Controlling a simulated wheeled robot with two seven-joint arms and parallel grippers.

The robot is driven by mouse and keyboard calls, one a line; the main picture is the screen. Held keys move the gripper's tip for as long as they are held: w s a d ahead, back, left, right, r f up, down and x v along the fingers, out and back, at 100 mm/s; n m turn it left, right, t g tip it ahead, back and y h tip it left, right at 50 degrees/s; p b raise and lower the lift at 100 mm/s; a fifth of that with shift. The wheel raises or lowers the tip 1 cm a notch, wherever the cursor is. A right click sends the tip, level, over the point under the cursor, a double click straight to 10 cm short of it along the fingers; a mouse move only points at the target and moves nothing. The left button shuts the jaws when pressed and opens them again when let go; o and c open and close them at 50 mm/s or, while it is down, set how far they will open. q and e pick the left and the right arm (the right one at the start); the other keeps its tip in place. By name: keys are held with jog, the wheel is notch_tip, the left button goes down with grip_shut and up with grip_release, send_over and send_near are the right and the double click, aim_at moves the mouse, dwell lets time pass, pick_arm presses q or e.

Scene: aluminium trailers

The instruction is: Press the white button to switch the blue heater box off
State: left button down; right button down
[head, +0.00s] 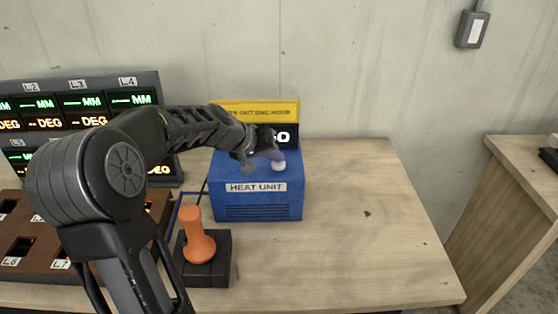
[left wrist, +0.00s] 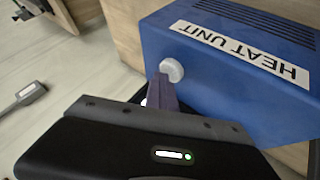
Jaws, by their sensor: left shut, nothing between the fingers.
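The blue heater box (head: 257,205), labelled HEAT UNIT, stands on the wooden table against the back. Its white button (head: 279,166) sits on its top, towards the right. In the left wrist view the white button (left wrist: 172,69) shows on the blue box (left wrist: 225,75). My left gripper (head: 274,154) is shut and empty, its fingertips close beside the button. In the left wrist view the fingertips (left wrist: 163,85) overlap the button's lower edge; I cannot tell whether they touch it. My right gripper is not in view.
An orange handle (head: 196,238) on a black base stands in front, left of the box. A display panel (head: 110,84) and a brown slotted tray (head: 20,222) are at left. The table's right side (head: 350,220) is clear.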

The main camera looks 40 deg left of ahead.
aim_at(275, 164)
pick_arm(q)
jog(key=shift+r+p, duration=1.9)
jog(key=shift+r, duration=1.2)
